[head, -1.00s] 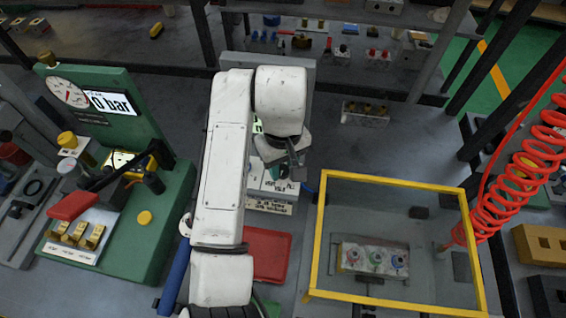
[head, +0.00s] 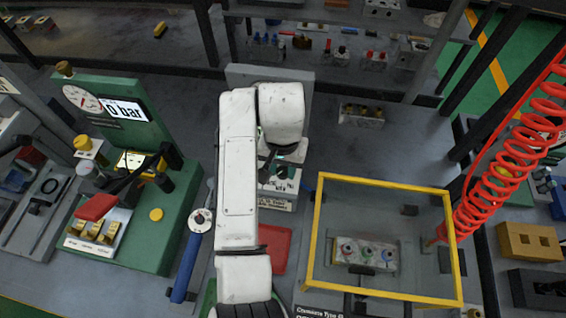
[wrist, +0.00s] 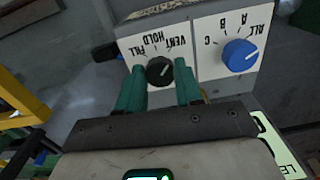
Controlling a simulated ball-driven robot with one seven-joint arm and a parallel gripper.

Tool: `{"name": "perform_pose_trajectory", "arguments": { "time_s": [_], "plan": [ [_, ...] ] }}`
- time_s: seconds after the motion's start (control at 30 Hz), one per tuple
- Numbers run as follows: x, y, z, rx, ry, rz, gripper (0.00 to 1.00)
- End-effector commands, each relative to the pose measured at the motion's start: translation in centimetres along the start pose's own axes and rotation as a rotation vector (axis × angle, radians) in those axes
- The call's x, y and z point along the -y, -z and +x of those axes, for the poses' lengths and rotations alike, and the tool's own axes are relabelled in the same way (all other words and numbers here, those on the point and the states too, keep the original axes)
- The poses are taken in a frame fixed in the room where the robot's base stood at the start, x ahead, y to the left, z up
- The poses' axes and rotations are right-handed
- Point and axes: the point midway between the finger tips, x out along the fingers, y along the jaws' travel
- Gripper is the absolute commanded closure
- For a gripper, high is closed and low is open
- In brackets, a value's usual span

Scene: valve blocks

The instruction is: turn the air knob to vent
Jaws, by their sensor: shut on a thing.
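The air knob (wrist: 160,70) is a small black knob on a white panel with the words FILL, HOLD and VENT upside down around it in the wrist view. Its pale mark seems to point up and right, to the VENT side. My gripper (wrist: 161,88) has green fingers on both sides of this knob and is shut on it. In the head view my gripper (head: 274,162) is at the valve box (head: 279,186), and my white arm and wrist hide most of the box and the knob.
A blue selector knob (wrist: 240,56) marked ALL, A, B, C sits right of the air knob. A green gauge stand (head: 150,230) reading 0 bar is at left, a yellow-framed case (head: 318,240) at right. A red coiled hose (head: 500,150) hangs at far right.

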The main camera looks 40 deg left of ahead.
Motion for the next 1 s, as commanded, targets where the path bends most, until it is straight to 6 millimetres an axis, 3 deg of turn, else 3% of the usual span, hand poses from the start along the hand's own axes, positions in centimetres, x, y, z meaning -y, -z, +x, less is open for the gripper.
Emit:
{"name": "perform_pose_trajectory", "arguments": {
  "time_s": [0.67,0.7,0.93,1.0],
  "plan": [
    [0.03,0.07,-0.04,-0.003,0.001,0.067,0.95],
    [0.03,0.07,-0.04,-0.003,0.001,0.067,0.62],
    [0.02,0.05,-0.03,-0.002,0.001,0.066,0.40],
    [0.02,0.04,-0.02,-0.002,0.000,0.066,0.39]
  ]
}}
